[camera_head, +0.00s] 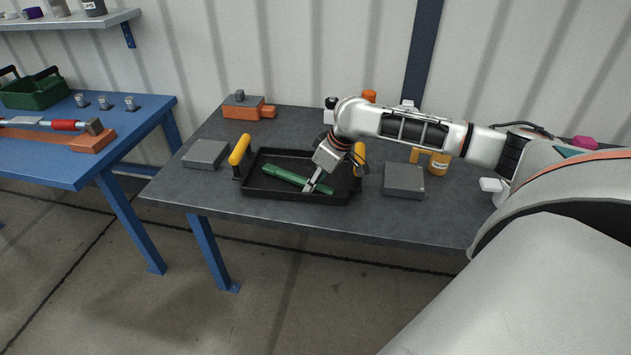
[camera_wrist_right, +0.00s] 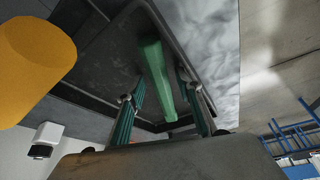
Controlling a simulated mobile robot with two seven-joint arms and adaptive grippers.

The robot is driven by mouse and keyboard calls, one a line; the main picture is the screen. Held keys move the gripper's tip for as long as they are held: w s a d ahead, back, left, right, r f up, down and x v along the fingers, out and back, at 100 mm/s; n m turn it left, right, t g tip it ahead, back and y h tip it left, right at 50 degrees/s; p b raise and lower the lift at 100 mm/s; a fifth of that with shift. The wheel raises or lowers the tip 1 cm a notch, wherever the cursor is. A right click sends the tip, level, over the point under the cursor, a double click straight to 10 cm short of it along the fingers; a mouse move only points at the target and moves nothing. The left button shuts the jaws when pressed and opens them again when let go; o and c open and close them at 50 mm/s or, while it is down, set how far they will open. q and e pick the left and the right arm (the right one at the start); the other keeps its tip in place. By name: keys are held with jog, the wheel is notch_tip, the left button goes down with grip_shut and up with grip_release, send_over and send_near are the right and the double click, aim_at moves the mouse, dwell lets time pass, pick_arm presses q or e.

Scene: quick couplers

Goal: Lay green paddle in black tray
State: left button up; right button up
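The green paddle (camera_head: 287,175) lies in the black tray (camera_head: 283,196), slanting from the left toward the right front. It also shows in the right wrist view (camera_wrist_right: 157,72). The tray has an orange-yellow handle at each side. My right gripper (camera_head: 310,187) reaches down into the tray at the paddle's right part. In the right wrist view its two fingers (camera_wrist_right: 160,98) stand apart on either side of the paddle, with visible gaps, so it looks open. My left gripper is not in view.
Grey blocks stand left (camera_head: 206,154) and right (camera_head: 403,181) of the tray. An orange vise (camera_head: 248,109) is at the back left, and an orange mug (camera_head: 438,163) is behind the right block. A blue table (camera_head: 60,165) stands to the left. The table front is clear.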

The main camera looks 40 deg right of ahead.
jog(key=p+v, duration=0.2)
jog(key=v, duration=0.5)
jog(key=shift+w+r, duration=0.1)
jog(key=shift+w, duration=0.05)
jog(key=p+v, duration=0.1)
jog(key=v, duration=0.4)
jog(key=shift+p, duration=0.35)
